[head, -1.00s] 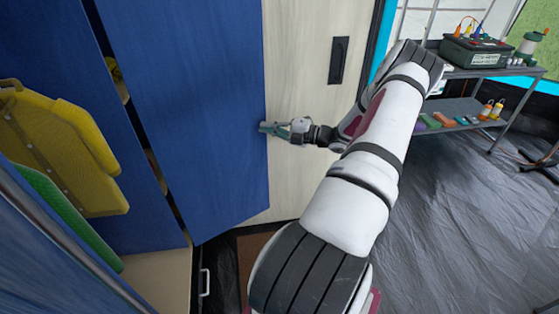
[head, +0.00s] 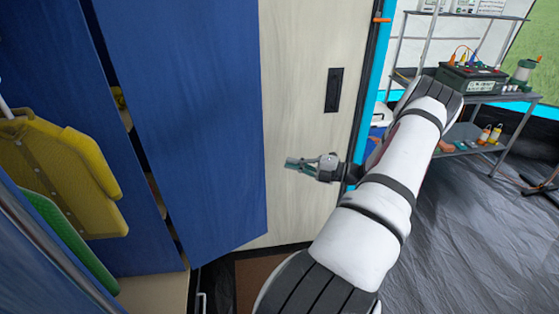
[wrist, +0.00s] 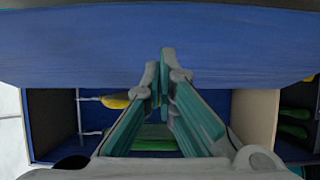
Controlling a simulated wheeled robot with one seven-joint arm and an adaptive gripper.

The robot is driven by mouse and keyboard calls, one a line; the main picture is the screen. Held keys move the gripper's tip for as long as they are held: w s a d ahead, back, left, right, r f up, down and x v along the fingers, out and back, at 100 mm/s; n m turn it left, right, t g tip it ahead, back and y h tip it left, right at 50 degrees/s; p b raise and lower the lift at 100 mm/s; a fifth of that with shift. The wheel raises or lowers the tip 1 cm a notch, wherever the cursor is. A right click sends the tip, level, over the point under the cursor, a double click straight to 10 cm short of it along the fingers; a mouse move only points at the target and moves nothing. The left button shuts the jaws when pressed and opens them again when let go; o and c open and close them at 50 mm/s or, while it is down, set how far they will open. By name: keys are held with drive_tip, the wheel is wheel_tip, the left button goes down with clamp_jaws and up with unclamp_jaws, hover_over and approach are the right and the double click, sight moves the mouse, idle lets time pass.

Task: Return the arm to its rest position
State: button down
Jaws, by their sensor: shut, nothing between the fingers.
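My gripper (head: 290,163) is shut and empty in the head view, in front of the pale wooden sliding door and a little to the right of the blue door's edge. My white arm (head: 370,225) reaches up from the bottom of the picture and bends left at its far end. In the wrist view the teal fingers (wrist: 162,85) meet at their tips, with the blue door panel beyond them. The gripper appears apart from the blue door.
The blue door (head: 200,130) stands ajar at the cabinet. A yellow jacket (head: 65,180) and a green item (head: 65,245) are in the open part at left. A metal shelf (head: 490,100) with a battery box (head: 470,78) stands at right. Grey floor (head: 470,220) is open there.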

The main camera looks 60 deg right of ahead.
drive_tip(key=shift+v, duration=1.3)
drive_tip(key=shift+d, duration=0.15)
drive_tip(key=w+a+r+n+g+y+p, duration=0.2)
drive_tip(key=w+a+r+n+g, duration=0.2)
drive_tip(key=a+r+n+g, duration=0.55)
drive_tip(key=w+a+r+n+g+y+p, duration=0.15)
drive_tip(key=w+a+r+n+g, duration=0.3)
drive_tip(key=a+r+n, duration=1)
drive_tip(key=s+a+r+n+h+p, duration=0.1)
drive_tip(key=s+a+r+n+h, duration=0.3)
drive_tip(key=s+a+n, duration=0.5)
drive_tip(key=s+a+r+n+h+p, duration=0.2)
drive_tip(key=s+a+r+n+h, duration=0.2)
drive_tip(key=s+a+n, duration=0.5)
drive_tip(key=a+n, duration=0.4)
drive_tip(key=n, duration=0.5)
drive_tip(key=shift+a+r+t, duration=0.2)
drive_tip(key=shift+r+t, duration=0.2)
